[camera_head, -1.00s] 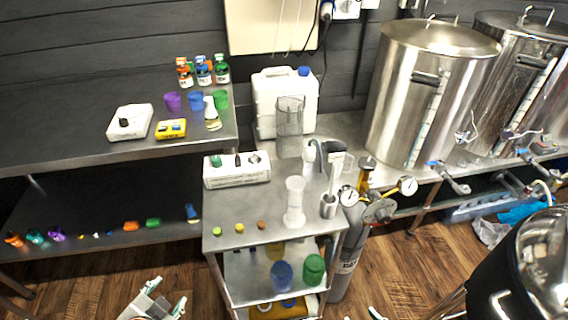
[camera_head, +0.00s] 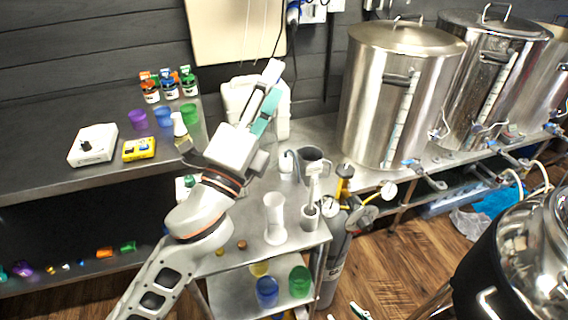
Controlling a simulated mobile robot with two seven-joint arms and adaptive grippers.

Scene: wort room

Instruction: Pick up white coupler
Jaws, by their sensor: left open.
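My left gripper (camera_head: 271,82) is raised over the cart, with its white and teal fingers pointing up and right. It is open, and I see nothing between the fingers. A white coupler cannot be made out for certain. The white holder box (camera_head: 181,193) on the cart is mostly hidden behind my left arm; only its left end with a green piece shows. The small light piece that stood in the box's right part is covered. A tip of my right gripper (camera_head: 360,312) shows at the bottom edge; its jaw state cannot be told.
The cart top (camera_head: 262,255) holds a clear cylinder (camera_head: 275,218), a grey pitcher (camera_head: 312,168) and small caps. A white jug (camera_head: 282,120) stands behind. Steel kettles (camera_head: 395,95) fill the right. The left shelf (camera_head: 50,178) holds a white device (camera_head: 93,145), cups and bottles.

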